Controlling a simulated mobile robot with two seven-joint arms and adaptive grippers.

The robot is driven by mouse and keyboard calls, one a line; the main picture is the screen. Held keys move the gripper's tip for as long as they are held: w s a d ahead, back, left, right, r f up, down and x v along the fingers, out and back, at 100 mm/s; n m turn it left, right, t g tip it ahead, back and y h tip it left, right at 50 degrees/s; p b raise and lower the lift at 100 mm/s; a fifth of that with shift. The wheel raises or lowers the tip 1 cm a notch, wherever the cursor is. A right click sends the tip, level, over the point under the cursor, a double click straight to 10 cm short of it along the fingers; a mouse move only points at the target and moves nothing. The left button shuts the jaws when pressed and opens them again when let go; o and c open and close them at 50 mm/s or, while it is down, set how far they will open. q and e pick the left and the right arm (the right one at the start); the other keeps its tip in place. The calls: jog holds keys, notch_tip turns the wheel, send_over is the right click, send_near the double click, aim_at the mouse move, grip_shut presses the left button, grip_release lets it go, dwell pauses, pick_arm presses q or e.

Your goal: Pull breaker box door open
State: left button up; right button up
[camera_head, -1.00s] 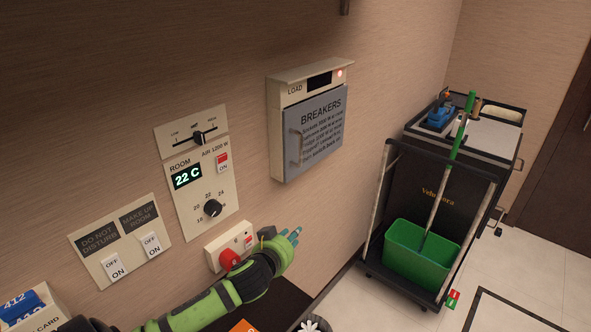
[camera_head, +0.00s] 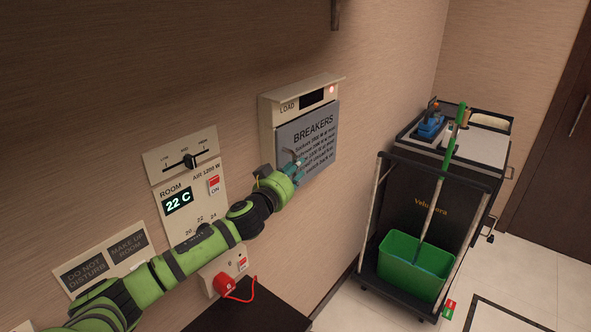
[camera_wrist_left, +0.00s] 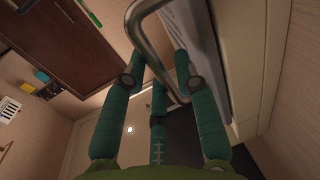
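The breaker box (camera_head: 270,112) is on the wall, and its grey door (camera_head: 326,130) labelled BREAKERS looks shut. My left gripper (camera_head: 298,165) is in front of the door's left side, where it hides the handle in the head view. In the left wrist view, the metal handle (camera_wrist_left: 150,42) loops between the teal fingers of my left gripper (camera_wrist_left: 158,62). The fingers are spread, and I see no clear grip on the bar. The door's edge (camera_wrist_left: 205,60) shows to the right of the handle. My right gripper is in neither view.
The room control panel (camera_head: 187,200) is on the wall behind my left arm. A red plug (camera_head: 224,284) is in a socket below it. A cleaning cart (camera_head: 433,215) with a green bucket (camera_head: 415,267) stands right of the box.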

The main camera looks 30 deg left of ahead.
pick_arm(q)
jog(key=shift+w+r, duration=0.1)
jog(key=shift+w, duration=0.2)
grip_shut()
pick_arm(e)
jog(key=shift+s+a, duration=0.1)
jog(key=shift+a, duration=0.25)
